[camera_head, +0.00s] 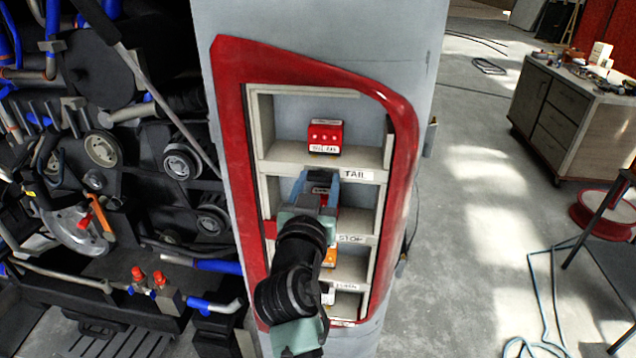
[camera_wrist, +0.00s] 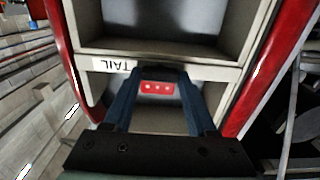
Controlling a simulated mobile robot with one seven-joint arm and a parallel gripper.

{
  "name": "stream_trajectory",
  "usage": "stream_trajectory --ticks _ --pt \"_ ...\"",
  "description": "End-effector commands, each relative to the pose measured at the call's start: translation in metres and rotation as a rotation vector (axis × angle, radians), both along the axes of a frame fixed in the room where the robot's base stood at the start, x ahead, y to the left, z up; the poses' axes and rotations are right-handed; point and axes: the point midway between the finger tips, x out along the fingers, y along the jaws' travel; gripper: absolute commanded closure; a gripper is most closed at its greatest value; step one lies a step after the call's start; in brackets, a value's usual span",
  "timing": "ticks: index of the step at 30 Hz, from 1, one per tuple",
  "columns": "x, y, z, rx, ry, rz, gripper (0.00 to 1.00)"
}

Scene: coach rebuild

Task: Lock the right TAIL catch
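A tall panel with a red frame (camera_head: 403,130) holds several grey compartments stacked one above another. A red lamp block (camera_head: 325,133) with pale dots and a white label sits in the top compartment. A "TAIL" label (camera_head: 356,174) is on the ledge below it; it also shows in the wrist view (camera_wrist: 112,66). My gripper (camera_head: 318,178) is at the compartment just under this ledge, fingers apart. In the wrist view, a red block with pale dots (camera_wrist: 157,87) shows between the fingers, with a dark piece near their tips. I cannot tell whether they touch it. No catch is clearly visible.
Lower compartments carry a "STOP" label (camera_head: 350,239) and an orange block (camera_head: 330,258), partly hidden by my arm. Engine parts and hoses (camera_head: 100,150) crowd the left. A workbench (camera_head: 565,110) stands far right. The floor right of the panel is mostly open, with a hose (camera_head: 553,300).

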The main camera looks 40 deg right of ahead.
Motion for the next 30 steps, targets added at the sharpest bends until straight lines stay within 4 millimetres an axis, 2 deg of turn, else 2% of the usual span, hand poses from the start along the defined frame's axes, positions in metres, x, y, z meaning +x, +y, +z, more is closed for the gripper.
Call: stream_trajectory --ticks 1,6,8,20,30 --pt "0.0 0.0001 -0.0001 0.0 0.0 0.0 0.59" --pt "-0.0001 0.0002 -0.0001 0.0 0.0 0.0 0.9" --pt "-0.0001 0.0002 -0.0001 0.0 0.0 0.0 0.98" --pt "0.0003 0.0008 -0.0003 -0.058 0.068 0.001 0.98" --pt "0.0007 0.0013 0.0 -0.237 0.278 0.002 0.98"
